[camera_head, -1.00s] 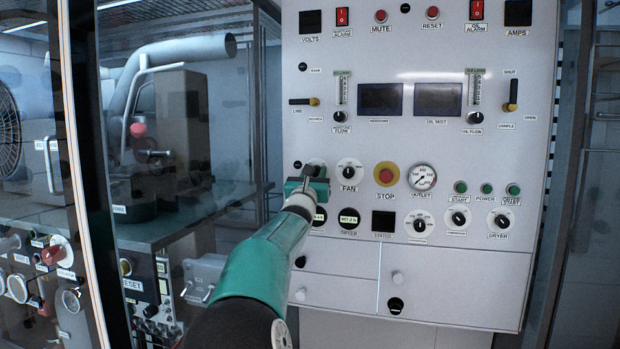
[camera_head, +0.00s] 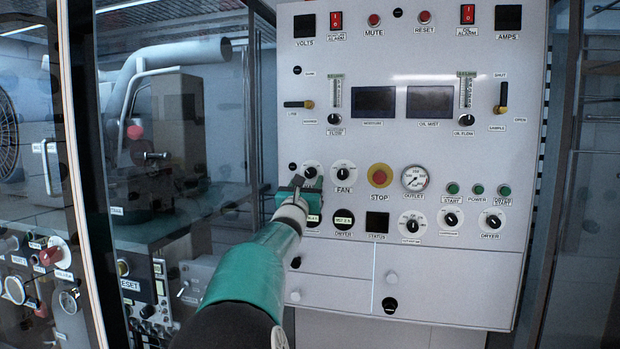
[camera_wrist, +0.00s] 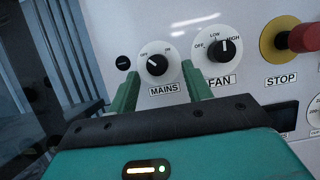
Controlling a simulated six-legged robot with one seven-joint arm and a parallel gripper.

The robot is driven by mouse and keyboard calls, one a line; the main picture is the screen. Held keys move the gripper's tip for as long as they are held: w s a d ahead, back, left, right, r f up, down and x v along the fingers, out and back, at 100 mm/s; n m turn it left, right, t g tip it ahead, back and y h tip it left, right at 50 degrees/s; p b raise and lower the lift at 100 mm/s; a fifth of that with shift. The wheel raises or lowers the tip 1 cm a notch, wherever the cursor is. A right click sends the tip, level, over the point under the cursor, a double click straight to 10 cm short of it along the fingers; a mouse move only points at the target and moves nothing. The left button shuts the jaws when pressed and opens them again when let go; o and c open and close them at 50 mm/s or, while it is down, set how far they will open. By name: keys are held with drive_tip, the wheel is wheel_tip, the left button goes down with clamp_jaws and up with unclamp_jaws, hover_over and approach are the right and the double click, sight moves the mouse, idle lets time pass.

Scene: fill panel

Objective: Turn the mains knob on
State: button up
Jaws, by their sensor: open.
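The mains knob is a black knob on a white round dial, low on the left of the panel. In the wrist view the mains knob (camera_wrist: 157,65) shows whole above its MAINS label, its pointer toward the OFF mark at upper left. In the head view the mains dial (camera_head: 312,168) is partly hidden by my gripper (camera_head: 297,184). My gripper is open and empty, its two green fingers on either side of and below the knob in the wrist view (camera_wrist: 160,76). I cannot tell whether they touch the dial.
The fan knob (camera_head: 343,173) is just right of the mains knob, pointing near HIGH. The red stop button (camera_head: 380,175) sticks out further right. A small black round fitting (camera_wrist: 123,63) is left of the mains dial. Glass-fronted machinery (camera_head: 150,150) stands left.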

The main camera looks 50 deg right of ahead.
drive_tip(key=v, duration=1)
drive_tip(key=shift+a+f, duration=0.15)
drive_tip(key=shift+a, duration=0.15)
drive_tip(key=shift+s, duration=0.15)
